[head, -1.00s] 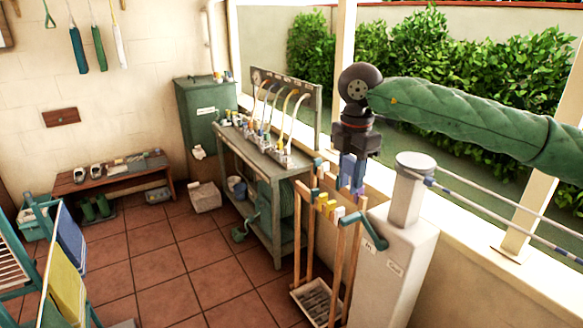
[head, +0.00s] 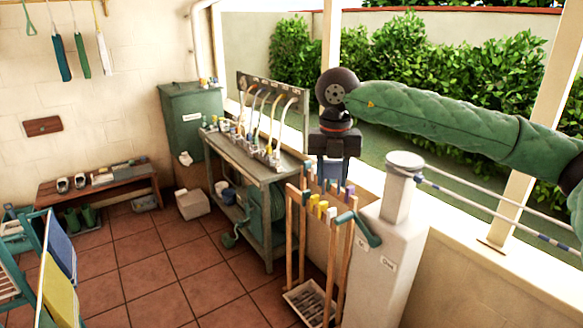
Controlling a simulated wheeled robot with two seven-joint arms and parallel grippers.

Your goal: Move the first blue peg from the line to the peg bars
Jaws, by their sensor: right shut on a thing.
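My right gripper (head: 333,172) hangs fingers-down just above the peg bars (head: 291,196) of the wooden stand. It is shut on a small blue peg, which is hard to tell apart from the fingers and the pegs below. Several pegs sit along the bars, among them yellow ones (head: 313,201), a white one (head: 332,213) and blue or purple ones behind. I cannot tell whether the held peg touches a bar. The line (head: 490,207) runs out to the right from the white post. My left gripper is not in view.
The white post (head: 404,208) on its pale block stands close at the right of the stand. A workbench (head: 262,172) with bent taps is behind to the left. A green cabinet (head: 190,118) and low bench (head: 100,182) are farther back.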

